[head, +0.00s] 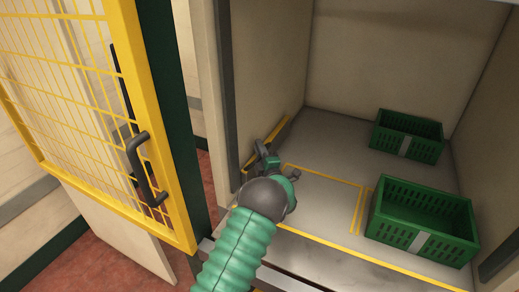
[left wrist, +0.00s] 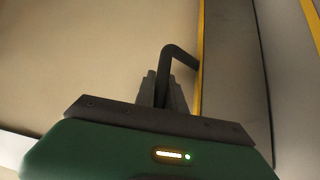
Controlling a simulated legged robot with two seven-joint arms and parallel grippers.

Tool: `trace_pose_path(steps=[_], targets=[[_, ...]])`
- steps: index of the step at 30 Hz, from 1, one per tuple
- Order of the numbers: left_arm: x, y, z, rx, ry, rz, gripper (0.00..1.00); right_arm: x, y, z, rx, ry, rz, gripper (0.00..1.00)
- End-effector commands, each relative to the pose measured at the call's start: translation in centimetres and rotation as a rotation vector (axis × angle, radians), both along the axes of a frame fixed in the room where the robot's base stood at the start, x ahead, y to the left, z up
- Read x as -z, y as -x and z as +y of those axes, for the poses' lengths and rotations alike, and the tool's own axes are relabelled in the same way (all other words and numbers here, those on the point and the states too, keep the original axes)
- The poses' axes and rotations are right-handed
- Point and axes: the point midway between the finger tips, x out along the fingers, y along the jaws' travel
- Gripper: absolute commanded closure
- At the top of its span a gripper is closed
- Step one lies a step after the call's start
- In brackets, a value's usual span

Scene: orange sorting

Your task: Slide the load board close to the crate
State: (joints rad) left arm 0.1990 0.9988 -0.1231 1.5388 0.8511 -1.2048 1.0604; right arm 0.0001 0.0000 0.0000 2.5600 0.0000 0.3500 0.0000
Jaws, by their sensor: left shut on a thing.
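The load board appears to be the upright panel with a yellow edge (head: 279,129) by the left wall of the bay; its face is mostly hidden from the head view. My left gripper (head: 283,167) is at this panel, low in the bay. In the left wrist view its fingers (left wrist: 164,90) are shut on a dark bent handle (left wrist: 180,52), beside a yellow edge (left wrist: 201,50). A green crate (head: 455,245) stands front right on the bay floor, and a second green crate (head: 386,142) behind it. Floor lies between the panel and both crates. My right gripper is not in view.
Yellow lines (head: 325,176) mark a rectangle on the grey bay floor, which looks clear. A yellow mesh door (head: 165,195) with a dark handle (head: 143,170) stands open at left. The bay has a left post (head: 228,90) and a front edge.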

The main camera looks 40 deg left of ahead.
Motion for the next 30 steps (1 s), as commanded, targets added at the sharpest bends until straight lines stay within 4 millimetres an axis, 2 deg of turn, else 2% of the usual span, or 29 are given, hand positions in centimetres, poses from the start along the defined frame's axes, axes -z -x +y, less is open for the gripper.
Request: trace_pose_path(steps=[23,26,30], targets=[[0.7,0.1,-0.2,-0.001,0.009,0.009,1.00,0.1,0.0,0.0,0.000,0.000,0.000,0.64],[0.7,-0.1,-0.7,0.000,0.009,0.008,1.00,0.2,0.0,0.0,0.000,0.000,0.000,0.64],[0.9,-0.6,-2.6,0.003,0.010,0.008,1.00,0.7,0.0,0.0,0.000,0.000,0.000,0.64]])
